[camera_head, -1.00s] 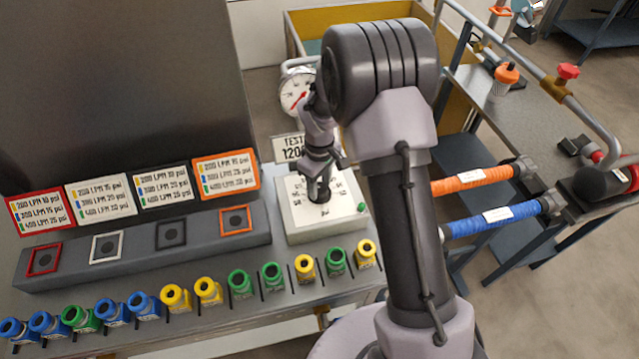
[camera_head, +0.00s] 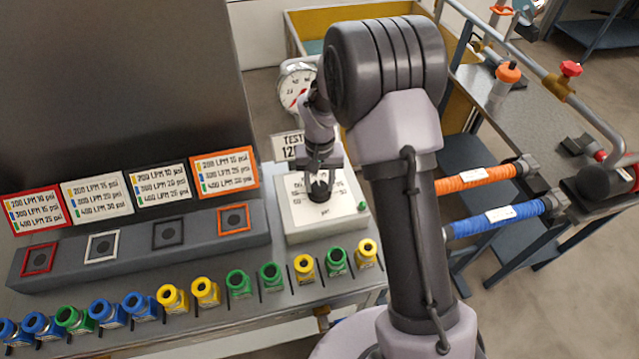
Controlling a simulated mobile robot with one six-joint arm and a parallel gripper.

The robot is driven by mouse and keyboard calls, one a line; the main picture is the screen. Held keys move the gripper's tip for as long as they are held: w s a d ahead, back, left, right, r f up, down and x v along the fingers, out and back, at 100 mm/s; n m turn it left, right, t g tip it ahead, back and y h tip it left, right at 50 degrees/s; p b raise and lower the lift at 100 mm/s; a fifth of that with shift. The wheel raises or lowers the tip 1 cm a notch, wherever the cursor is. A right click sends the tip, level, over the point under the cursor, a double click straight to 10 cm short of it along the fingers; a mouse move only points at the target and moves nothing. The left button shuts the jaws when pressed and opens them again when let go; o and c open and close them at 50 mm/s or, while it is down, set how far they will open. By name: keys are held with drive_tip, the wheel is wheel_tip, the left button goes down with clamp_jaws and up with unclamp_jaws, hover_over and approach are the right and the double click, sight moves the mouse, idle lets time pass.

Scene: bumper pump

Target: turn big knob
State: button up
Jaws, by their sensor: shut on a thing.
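The big knob (camera_head: 319,189) is a dark round knob on top of a white control box (camera_head: 345,225), with a printed dial panel around it. My gripper (camera_head: 319,177) comes down from above and is shut on the knob. The jaws and wrist hide part of the knob and the dial, so the exact setting cannot be read. A round gauge (camera_head: 297,84) with a red needle stands behind the box, partly covered by my arm.
Several blue, green and yellow nozzles (camera_head: 239,284) line the bench front. Label cards (camera_head: 223,172) stand behind a grey block (camera_head: 175,238) at left. A green button (camera_head: 362,206) sits beside the dial. Orange (camera_head: 480,179) and blue hoses (camera_head: 497,215) are at right.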

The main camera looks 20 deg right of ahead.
sight(319, 186)
drive_tip(key=shift+m+b, duration=0.5)
drive_tip(key=shift+m, duration=1.7)
drive_tip(key=o, duration=1.4)
drive_tip(key=shift+c, duration=0.2)
wheel_tip(319, 186, up, 18)
drive_tip(key=p, duration=0.5)
drive_tip(key=shift+f, duration=0.25)
